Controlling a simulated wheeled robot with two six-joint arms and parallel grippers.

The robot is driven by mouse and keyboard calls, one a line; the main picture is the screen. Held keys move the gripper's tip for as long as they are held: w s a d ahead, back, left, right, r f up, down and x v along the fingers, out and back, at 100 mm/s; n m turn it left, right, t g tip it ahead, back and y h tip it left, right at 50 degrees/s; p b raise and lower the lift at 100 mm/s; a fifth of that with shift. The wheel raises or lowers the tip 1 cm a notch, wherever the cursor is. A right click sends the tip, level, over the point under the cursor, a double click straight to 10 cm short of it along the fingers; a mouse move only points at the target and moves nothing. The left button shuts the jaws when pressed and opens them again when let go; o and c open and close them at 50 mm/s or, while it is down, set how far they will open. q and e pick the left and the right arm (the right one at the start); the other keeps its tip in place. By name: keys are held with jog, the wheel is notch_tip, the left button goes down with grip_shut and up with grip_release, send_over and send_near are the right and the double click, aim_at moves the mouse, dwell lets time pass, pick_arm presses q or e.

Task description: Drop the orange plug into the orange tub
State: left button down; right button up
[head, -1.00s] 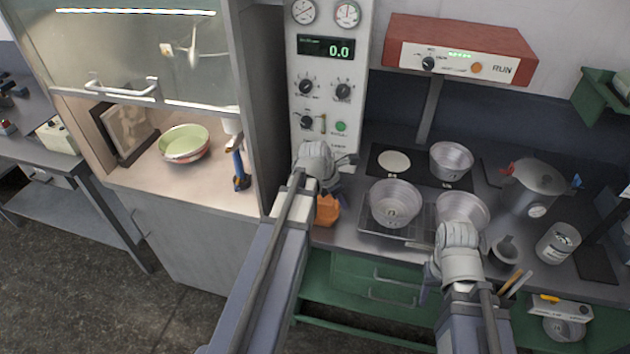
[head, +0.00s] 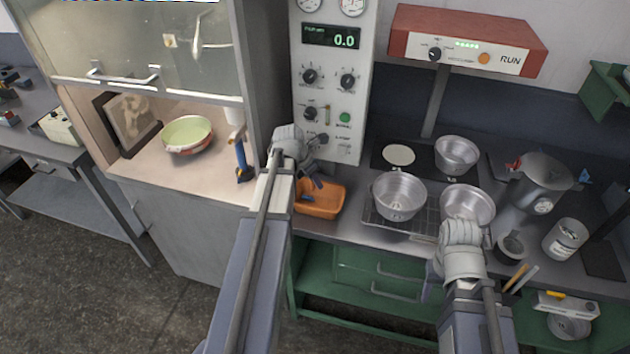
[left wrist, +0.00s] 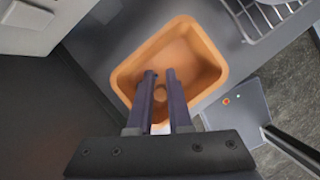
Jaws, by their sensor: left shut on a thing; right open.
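The orange tub (head: 320,212) stands on the counter below the grey control panel, and it fills the middle of the left wrist view (left wrist: 205,75). My left gripper (head: 312,184) is over the tub; in the left wrist view its two dark fingers (left wrist: 160,76) reach over the tub's opening. The orange plug (left wrist: 160,94) shows as a small round shape between the fingers, and the gripper is shut on it. The plug is hidden in the head view. My right gripper (head: 450,236) is open by the front pan on the right; its fingertips are mostly hidden.
Metal pans (head: 399,196) and (head: 467,207) stand on a wire rack right of the tub. Another pan (head: 456,155) is behind them. A large pot (head: 541,180) and a jar (head: 567,238) stand further right. The cabinet wall (head: 265,90) is close on the left.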

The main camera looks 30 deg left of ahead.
aim_at(315, 204)
pick_arm(q)
notch_tip(315, 204, down, 3)
jog(key=shift+f+b, duration=0.2)
jog(key=shift+b, duration=1.05)
pick_arm(e)
notch_tip(315, 204, down, 3)
jog(key=shift+f, duration=0.2)
pick_arm(q)
jog(key=c, duration=0.8)
grip_release()
jog(key=shift+o, duration=0.2)
jog(key=shift+r, duration=0.2)
pick_arm(e)
jog(key=shift+r, duration=0.2)
pick_arm(q)
jog(key=p+v, duration=0.7)
jog(key=shift+r, duration=0.2)
pick_arm(e)
notch_tip(315, 204, up, 7)
pick_arm(q)
jog(key=shift+s, duration=0.1)
